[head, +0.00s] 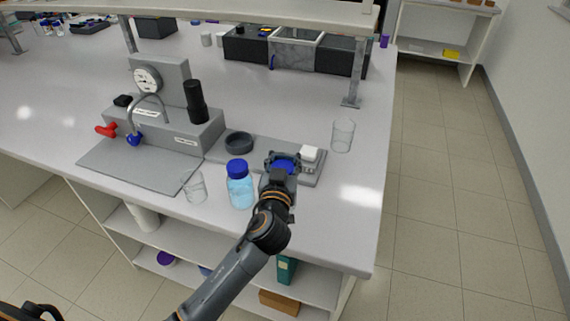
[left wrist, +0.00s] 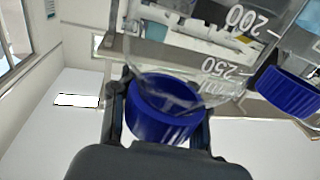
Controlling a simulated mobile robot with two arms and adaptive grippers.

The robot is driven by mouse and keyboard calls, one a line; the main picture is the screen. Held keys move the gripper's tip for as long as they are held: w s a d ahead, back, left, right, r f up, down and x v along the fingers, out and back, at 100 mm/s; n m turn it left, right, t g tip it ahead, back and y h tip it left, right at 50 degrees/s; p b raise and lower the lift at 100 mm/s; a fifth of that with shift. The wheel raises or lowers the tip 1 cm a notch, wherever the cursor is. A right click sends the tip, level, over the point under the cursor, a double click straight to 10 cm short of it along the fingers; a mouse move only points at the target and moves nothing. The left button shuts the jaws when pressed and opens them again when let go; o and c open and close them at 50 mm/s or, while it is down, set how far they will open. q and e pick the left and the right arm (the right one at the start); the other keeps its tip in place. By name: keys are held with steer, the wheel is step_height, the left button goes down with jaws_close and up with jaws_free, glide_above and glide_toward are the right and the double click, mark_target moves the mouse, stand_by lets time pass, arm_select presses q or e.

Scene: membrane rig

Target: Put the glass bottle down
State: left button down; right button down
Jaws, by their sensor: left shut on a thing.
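My left gripper (head: 283,160) reaches over the bench's front right part. Its fingers are shut on a blue ring or cap (head: 285,167), which shows between them in the left wrist view (left wrist: 165,110). Clear glass with white marks 200 and 250 (left wrist: 235,50) adjoins this blue part in that view; it looks like the glass bottle. The bottle's body is hidden by my gripper in the head view, so I cannot tell whether it touches the bench. Another bottle with a blue cap and light-blue liquid (head: 240,188) stands upright to the left of my gripper. My right gripper is not in view.
A grey plate with a white-topped block (head: 310,155) lies beside my gripper. A clear beaker (head: 343,136) stands to the right, another (head: 194,187) to the left. The grey rig (head: 170,130) is farther left. The bench's front right area (head: 335,235) is clear.

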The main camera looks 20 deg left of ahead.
arm_select(q)
step_height(320, 180, down, 2)
steer(key=shift+f+p, duration=0.1)
steer(key=shift+p, duration=0.25)
steer(key=shift+f, duration=0.4)
steer(key=shift+f, duration=0.1)
steer(key=c, duration=1.5)
jaws_free()
steer(key=shift+f, duration=0.1)
steer(key=o, duration=0.8)
